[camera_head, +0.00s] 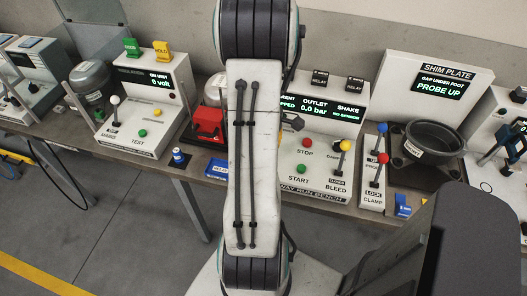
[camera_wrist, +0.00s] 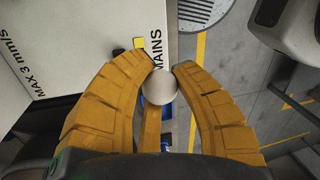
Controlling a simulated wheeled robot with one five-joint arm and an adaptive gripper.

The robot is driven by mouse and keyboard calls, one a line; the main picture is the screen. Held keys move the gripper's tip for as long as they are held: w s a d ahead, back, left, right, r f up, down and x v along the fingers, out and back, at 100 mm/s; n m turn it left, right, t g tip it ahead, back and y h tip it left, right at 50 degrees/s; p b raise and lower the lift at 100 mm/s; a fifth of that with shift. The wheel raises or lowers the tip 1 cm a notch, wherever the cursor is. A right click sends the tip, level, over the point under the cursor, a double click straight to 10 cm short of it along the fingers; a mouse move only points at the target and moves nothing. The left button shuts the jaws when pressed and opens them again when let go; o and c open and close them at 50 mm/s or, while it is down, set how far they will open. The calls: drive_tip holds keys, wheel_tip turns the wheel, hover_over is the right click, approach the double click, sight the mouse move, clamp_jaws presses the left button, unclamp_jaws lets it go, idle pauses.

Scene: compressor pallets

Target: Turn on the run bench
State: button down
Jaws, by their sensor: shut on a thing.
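The run bench (camera_head: 330,170) stands at the middle right in the head view, partly hidden by my arm. Its lit display (camera_head: 318,107) reads outlet 0.0 bar and a shake field. A red STOP button (camera_head: 307,143), a green START button (camera_head: 301,169) and a yellow-knobbed BLEED lever (camera_head: 345,146) show on it. In the wrist view, my gripper (camera_wrist: 164,72) has its yellow fingers shut on a pale ball knob (camera_wrist: 160,87) beside the word MAINS on a white panel (camera_wrist: 80,35). The lever's shaft is hidden. The gripper is hidden in the head view.
Left of my arm is a test unit (camera_head: 135,130) with a white-knobbed lever. Right of the bench are a clamp panel (camera_head: 372,195) with red and blue knobs and a dark pot (camera_head: 433,140). The floor in front (camera_head: 120,215) is open at left.

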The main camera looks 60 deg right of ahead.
drive_tip(key=shift+s+a, duration=0.1)
drive_tip(key=shift+a, duration=0.05)
drive_tip(key=c, duration=1.3)
unclamp_jaws()
drive_tip(key=shift+a+r, duration=0.1)
drive_tip(key=o, duration=0.4)
drive_tip(key=r, duration=0.4)
drive_tip(key=d+r, duration=0.1)
drive_tip(key=r, duration=0.2)
drive_tip(key=w+d+r, duration=0.1)
drive_tip(key=r, duration=0.3)
drive_tip(key=shift+d+r, duration=0.15)
drive_tip(key=shift+r, duration=0.2)
